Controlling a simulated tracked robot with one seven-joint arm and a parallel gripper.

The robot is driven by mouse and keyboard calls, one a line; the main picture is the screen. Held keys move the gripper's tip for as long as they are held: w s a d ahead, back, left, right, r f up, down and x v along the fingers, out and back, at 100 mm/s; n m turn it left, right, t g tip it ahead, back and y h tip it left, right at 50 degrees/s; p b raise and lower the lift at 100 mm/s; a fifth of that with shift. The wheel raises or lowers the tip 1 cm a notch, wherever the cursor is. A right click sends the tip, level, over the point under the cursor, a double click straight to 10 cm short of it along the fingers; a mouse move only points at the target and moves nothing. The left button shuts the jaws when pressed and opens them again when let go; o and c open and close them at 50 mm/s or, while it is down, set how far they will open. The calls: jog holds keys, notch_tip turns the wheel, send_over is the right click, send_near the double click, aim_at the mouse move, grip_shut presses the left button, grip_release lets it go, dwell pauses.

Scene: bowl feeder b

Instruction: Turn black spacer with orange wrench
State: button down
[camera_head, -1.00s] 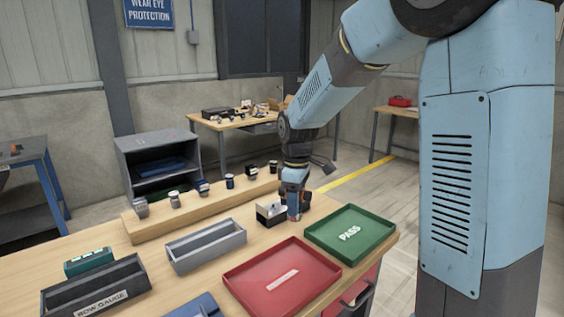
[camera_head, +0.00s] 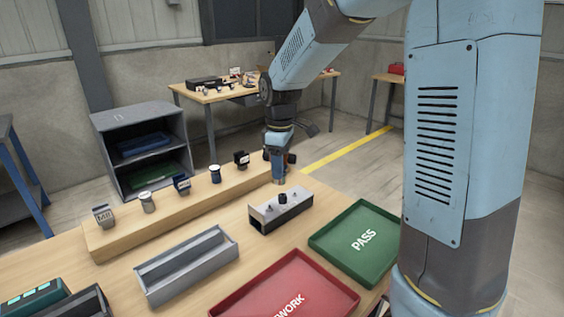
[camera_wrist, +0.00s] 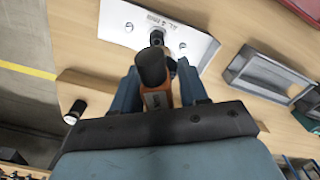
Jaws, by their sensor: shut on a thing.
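My gripper (camera_head: 278,178) is over the bench, just behind the fixture block (camera_head: 264,222) in the head view. In the wrist view its two blue fingers (camera_wrist: 160,97) are shut on the orange wrench (camera_wrist: 158,99), whose dark rounded end points toward the fixture. The black spacer (camera_head: 283,198) stands upright on top of the fixture. It also shows in the wrist view (camera_wrist: 157,37), on the pale plate beyond the wrench's dark end. I cannot tell whether the wrench touches the spacer. The wrench is mostly hidden in the head view.
A wooden rail (camera_head: 110,242) behind the fixture carries several small parts. A grey open tray (camera_head: 150,290) lies left of the fixture. The red tray (camera_head: 345,292) and green PASS tray (camera_head: 380,275) lie in front and to the right.

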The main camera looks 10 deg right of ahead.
jog(key=shift+d, duration=0.5)
jog(key=shift+w+f, duration=0.1)
jog(key=shift+f, duration=2.1)
jog(key=shift+f, duration=1)
dwell(0.3)
jog(key=shift+a, duration=0.1)
jog(key=shift+m, duration=1.2)
jog(key=shift+n, duration=0.6)
